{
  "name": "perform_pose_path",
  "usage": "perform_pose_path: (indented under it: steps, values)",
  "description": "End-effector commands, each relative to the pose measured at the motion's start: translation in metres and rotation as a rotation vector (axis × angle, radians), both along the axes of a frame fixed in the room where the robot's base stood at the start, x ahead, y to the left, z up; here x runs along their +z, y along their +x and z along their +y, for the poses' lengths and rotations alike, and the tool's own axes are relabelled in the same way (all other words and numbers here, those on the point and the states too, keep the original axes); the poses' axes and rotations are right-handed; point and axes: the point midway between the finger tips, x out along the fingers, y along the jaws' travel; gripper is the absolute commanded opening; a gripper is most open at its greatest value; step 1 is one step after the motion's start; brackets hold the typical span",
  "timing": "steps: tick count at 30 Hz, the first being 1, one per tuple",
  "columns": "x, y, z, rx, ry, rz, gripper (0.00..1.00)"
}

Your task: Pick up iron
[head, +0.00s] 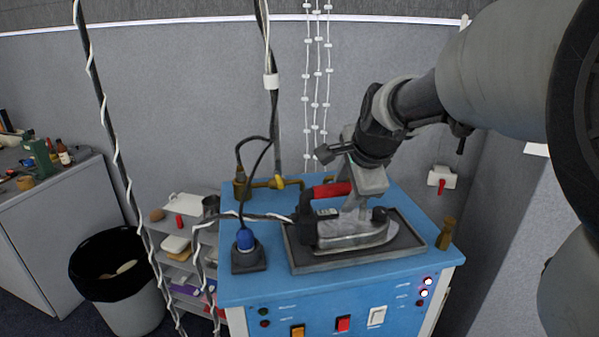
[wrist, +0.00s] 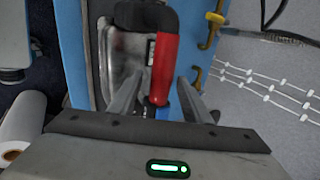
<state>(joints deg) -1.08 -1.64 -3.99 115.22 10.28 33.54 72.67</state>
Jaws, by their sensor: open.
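The iron (head: 350,235) sits flat on a dark tray (head: 305,265) on top of a blue cabinet (head: 240,287). It has a silver body, a dark rear and a red handle (head: 330,190). My gripper (head: 355,205) is low over the iron, by the front part of the handle. In the wrist view my gripper (wrist: 158,92) is open, and the red handle (wrist: 162,65) shows between its two fingers. The silver body (wrist: 130,60) shows to the left of the handle. I cannot tell whether the fingers touch the iron.
A blue plug (head: 245,240) on a dark base stands left of the tray, with cables running up. A brass fitting (head: 446,233) stands at the right corner. Brass piping (head: 275,183) lies behind. A black-lined bin (head: 105,262) and cluttered shelves (head: 180,245) stand left.

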Motion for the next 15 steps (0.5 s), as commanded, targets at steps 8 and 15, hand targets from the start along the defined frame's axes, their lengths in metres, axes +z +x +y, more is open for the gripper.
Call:
perform_pose_path:
  steps: [8, 15]
  values:
    - [0.0006, -0.0002, 0.0000, 0.000, 0.000, 0.000, 0.22]
    - [0.0051, 0.0016, -0.0003, 0.000, -0.001, -0.010, 0.00]
